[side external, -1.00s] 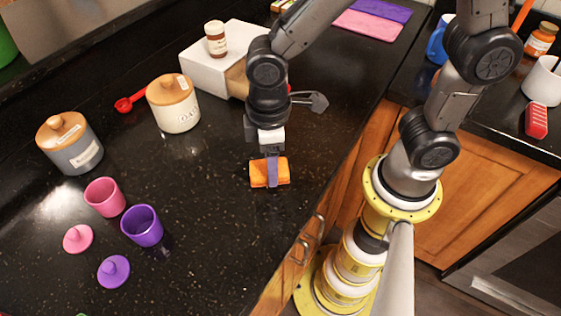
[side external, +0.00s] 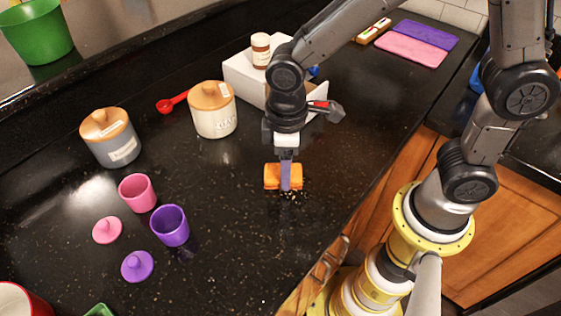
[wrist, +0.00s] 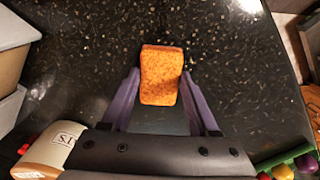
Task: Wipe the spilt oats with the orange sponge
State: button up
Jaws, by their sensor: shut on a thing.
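The orange sponge (side external: 270,177) is between the purple fingers of my gripper (side external: 285,178), low over the black counter. In the wrist view the sponge (wrist: 161,78) sits upright in the picture between both fingertips (wrist: 160,72), and my gripper is shut on it. Small pale crumbs, seemingly the spilt oats (side external: 293,196), lie on the counter just in front of the sponge in the side view. The counter is speckled, so the spill's full extent is hard to tell. I cannot tell whether the sponge touches the counter.
A white canister (side external: 213,120), grey canister (side external: 112,145), pink cup (side external: 138,194) and purple cup (side external: 170,227) stand left of the sponge. Two lids lie by the cups. A white box (side external: 240,75) with a jar (side external: 261,50) stands behind my gripper.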

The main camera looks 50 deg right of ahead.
jog(key=shift+s, duration=3.55)
notch_tip(320, 180, up, 8)
